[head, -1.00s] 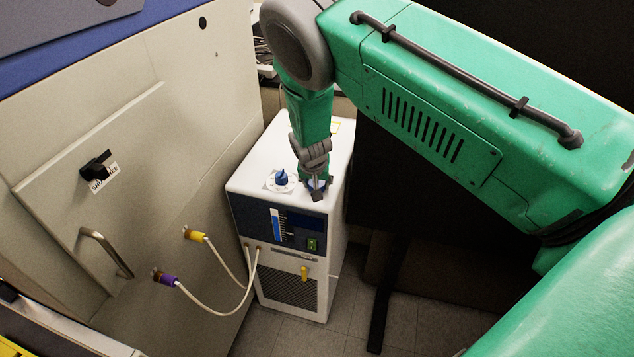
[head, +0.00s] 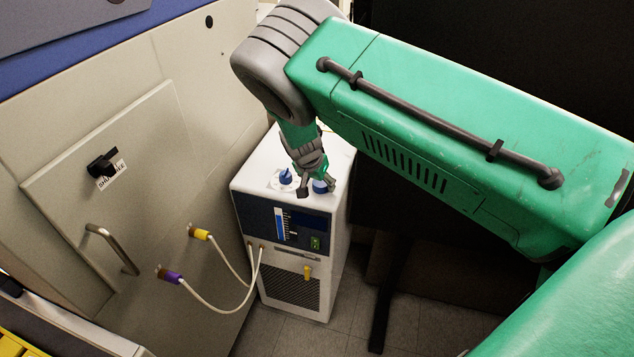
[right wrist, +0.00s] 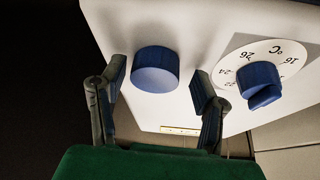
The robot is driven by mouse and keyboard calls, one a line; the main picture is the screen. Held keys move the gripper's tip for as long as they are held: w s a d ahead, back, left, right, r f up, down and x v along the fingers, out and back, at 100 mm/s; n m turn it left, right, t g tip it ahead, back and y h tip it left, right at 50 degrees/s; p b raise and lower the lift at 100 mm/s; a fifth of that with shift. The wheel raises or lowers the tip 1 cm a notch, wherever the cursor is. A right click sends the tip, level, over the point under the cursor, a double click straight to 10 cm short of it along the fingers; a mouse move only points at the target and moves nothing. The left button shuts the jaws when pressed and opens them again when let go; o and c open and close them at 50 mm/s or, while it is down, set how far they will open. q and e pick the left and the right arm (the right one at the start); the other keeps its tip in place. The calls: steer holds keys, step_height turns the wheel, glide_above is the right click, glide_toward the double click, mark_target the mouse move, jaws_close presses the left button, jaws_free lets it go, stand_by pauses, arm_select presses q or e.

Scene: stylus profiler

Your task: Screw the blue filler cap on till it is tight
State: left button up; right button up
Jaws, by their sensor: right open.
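The blue filler cap (head: 320,187) is on the white top of the chiller unit (head: 262,172), near its front right corner. In the right wrist view the cap (right wrist: 155,70) is a plain blue cylinder, upright on the white surface; how tight it is cannot be seen. My right gripper (head: 316,189) is over the cap and partly hides it in the head view. In the right wrist view the fingers of my right gripper (right wrist: 158,82) are spread, one on each side of the cap, with gaps between. My left gripper is not in view.
A blue temperature knob (head: 286,176) on a white dial (right wrist: 290,62) sits close beside the cap, near one right finger. A large beige cabinet (head: 160,130) stands at the left. Two white hoses (head: 223,310) run from it to the chiller's front.

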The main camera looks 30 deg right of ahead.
steer(key=shift+a+r+p, duration=0.15)
steer(key=shift+r+p, duration=0.35)
steer(key=shift+r, duration=0.2)
steer(key=p+v, duration=0.3)
steer(key=v, duration=0.2)
steer(key=shift+s+a+r, duration=0.15)
steer(key=shift+r, duration=0.05)
step_height(320, 180, up, 7)
glide_above(313, 195)
steer(key=s+a, duration=0.2)
steer(key=a, duration=0.1)
steer(key=shift+w+d+f, duration=0.15)
steer(key=shift+w+d, duration=0.1)
steer(key=shift+w, duration=0.05)
